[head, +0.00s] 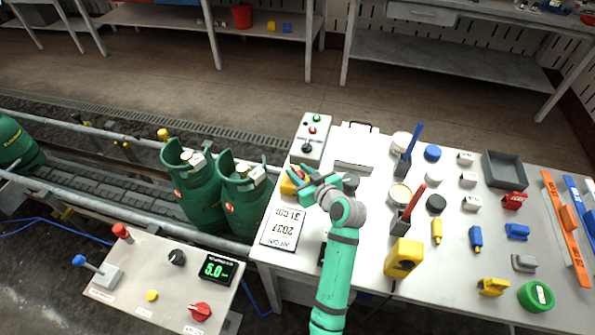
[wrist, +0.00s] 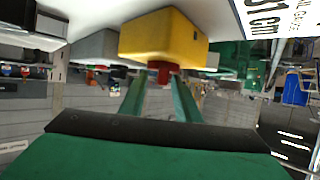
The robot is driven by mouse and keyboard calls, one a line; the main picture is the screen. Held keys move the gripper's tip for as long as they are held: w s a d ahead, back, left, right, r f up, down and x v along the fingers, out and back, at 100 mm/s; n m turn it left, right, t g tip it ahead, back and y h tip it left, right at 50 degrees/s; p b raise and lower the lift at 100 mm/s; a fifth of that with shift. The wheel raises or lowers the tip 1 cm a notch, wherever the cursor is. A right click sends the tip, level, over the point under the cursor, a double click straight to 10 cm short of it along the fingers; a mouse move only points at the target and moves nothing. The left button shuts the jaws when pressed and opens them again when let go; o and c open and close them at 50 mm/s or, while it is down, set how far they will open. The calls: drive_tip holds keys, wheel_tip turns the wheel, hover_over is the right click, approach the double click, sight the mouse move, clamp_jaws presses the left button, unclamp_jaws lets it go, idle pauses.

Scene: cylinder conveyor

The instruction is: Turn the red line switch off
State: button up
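Several red controls are in view, and I cannot tell for certain which is the red line switch. A red-handled lever (head: 122,232) stands on the control panel (head: 150,268) at the lower left, with a red rotary knob (head: 200,311) near its front edge. A red upright lever (head: 414,200) stands in a dark base on the white table. My gripper (head: 298,182) is open over the table's left edge. In the wrist view, a yellow box (wrist: 165,38) with a red stub (wrist: 161,71) shows just beyond and between the two fingertips (wrist: 158,85).
Two green gas cylinders (head: 195,198) stand on the conveyor left of the table. A blue-handled lever (head: 82,262) and a display reading 5.0 (head: 217,269) are on the panel. A blue upright lever (head: 413,142), a switch box (head: 312,135) and loose items crowd the table (head: 455,290).

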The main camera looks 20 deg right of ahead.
drive_tip(key=shift+w+a+f, duration=0.1)
drive_tip(key=shift+w+f, duration=0.1)
drive_tip(key=shift+w, duration=0.3)
clamp_jaws()
